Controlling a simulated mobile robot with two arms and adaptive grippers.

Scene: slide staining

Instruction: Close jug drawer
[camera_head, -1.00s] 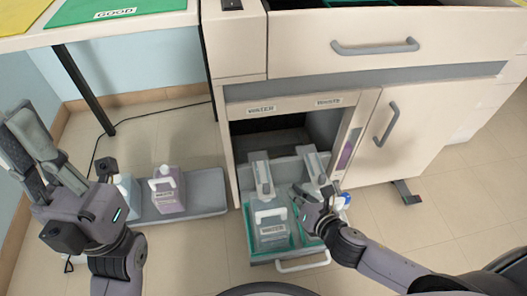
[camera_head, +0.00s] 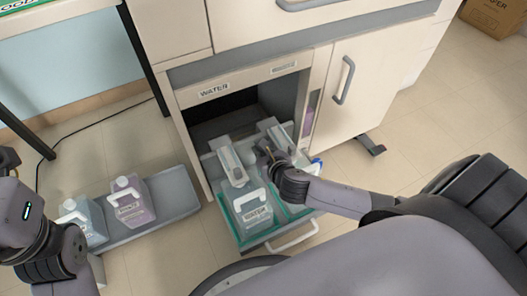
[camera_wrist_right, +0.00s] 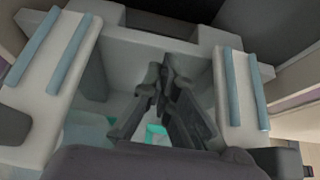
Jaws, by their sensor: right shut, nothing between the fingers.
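The jug drawer (camera_head: 268,243) is pulled out from the low opening of the white cabinet, in the head view. A clear jug labelled WATER (camera_head: 252,208) stands in the left teal-lined compartment. The right compartment is largely hidden by my right arm. My right gripper (camera_head: 264,152) is low over the drawer's right part, near the pale rail pieces (camera_head: 233,166). In the right wrist view its dark fingers (camera_wrist_right: 165,75) are shut and empty between two pale, blue-striped pieces (camera_wrist_right: 242,90). My left gripper's fingers are outside the head view.
A grey floor tray (camera_head: 180,192) left of the drawer holds a purple jug (camera_head: 131,201) and a bluish jug (camera_head: 82,220). A closed cabinet door with a grey handle (camera_head: 343,80) is on the right. A cardboard box (camera_head: 494,15) stands far right.

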